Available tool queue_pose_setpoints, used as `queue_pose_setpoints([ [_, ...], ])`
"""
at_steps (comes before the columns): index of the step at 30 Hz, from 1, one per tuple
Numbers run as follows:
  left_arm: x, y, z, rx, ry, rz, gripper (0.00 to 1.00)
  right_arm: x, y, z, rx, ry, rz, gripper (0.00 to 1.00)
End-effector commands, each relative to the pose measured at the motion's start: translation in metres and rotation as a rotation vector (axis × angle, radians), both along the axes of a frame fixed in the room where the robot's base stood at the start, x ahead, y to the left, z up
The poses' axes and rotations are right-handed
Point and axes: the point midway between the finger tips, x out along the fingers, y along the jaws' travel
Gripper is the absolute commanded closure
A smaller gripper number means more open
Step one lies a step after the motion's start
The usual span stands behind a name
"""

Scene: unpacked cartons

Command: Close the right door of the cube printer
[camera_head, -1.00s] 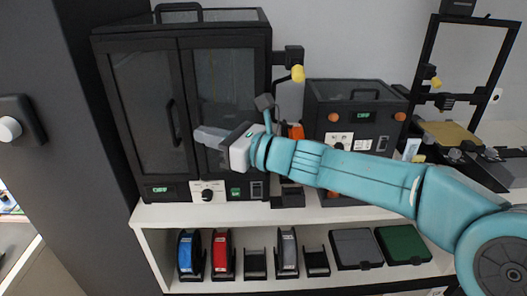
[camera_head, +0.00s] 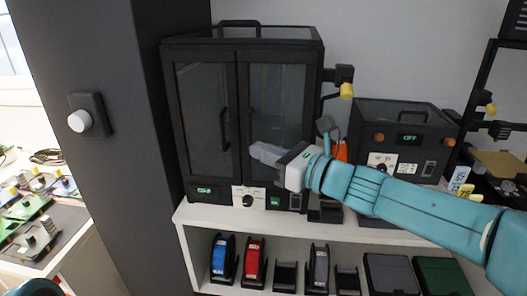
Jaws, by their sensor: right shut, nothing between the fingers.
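The cube printer (camera_head: 202,189) is the tall black cabinet with two dark glazed doors, standing on the white shelf unit. Its right door (camera_head: 278,85) looks flush with the front beside the left door (camera_head: 200,100); I cannot see a clear gap. A vertical black handle (camera_head: 224,130) shows on the left door by the seam. My right gripper (camera_head: 256,152) is shut and empty, with its fingers in front of the lower right door, pointing left. It hides part of that door; I cannot tell whether it touches. My left gripper is not in view.
A smaller black box-shaped machine (camera_head: 402,118) stands to the right, with an open-framed machine (camera_head: 492,135) beyond it. A blue spool (camera_head: 219,258) and a red spool (camera_head: 251,262) sit on the lower shelf. A dark pillar (camera_head: 105,190) rises at left.

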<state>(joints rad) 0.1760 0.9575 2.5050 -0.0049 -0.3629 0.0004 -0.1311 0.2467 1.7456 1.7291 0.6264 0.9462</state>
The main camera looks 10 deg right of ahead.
Motion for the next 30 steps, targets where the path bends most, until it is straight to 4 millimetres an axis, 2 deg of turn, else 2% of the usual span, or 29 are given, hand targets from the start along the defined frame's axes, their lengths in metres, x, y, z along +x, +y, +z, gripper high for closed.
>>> queue_pose_setpoints([
  [2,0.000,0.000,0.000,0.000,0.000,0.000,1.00,0.000,-0.001,0.000,0.001,-0.001,0.000,1.00],
  [6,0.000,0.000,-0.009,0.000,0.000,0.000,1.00,-0.027,-0.011,0.000,0.001,-0.004,0.000,1.00],
  [15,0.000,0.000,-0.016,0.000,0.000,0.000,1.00,-0.076,-0.027,0.000,0.001,-0.002,0.000,1.00],
  [19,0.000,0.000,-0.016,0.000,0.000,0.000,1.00,-0.087,-0.032,0.001,0.000,-0.001,-0.002,1.00],
  [21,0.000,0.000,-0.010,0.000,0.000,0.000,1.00,-0.084,-0.035,-0.004,-0.002,0.023,-0.009,1.00],
  [23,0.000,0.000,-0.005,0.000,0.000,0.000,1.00,-0.074,-0.035,-0.022,-0.006,0.075,-0.009,1.00],
  [26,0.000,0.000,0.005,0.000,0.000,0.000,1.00,-0.059,-0.027,-0.082,-0.027,0.222,0.014,1.00],
  [28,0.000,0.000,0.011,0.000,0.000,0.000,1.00,-0.061,-0.019,-0.139,-0.091,0.338,0.055,1.00],
  [29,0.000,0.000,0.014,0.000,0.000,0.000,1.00,-0.066,-0.016,-0.164,-0.130,0.384,0.076,1.00],
  [30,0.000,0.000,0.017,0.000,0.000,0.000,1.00,-0.074,-0.013,-0.197,-0.189,0.440,0.105,1.00],
])
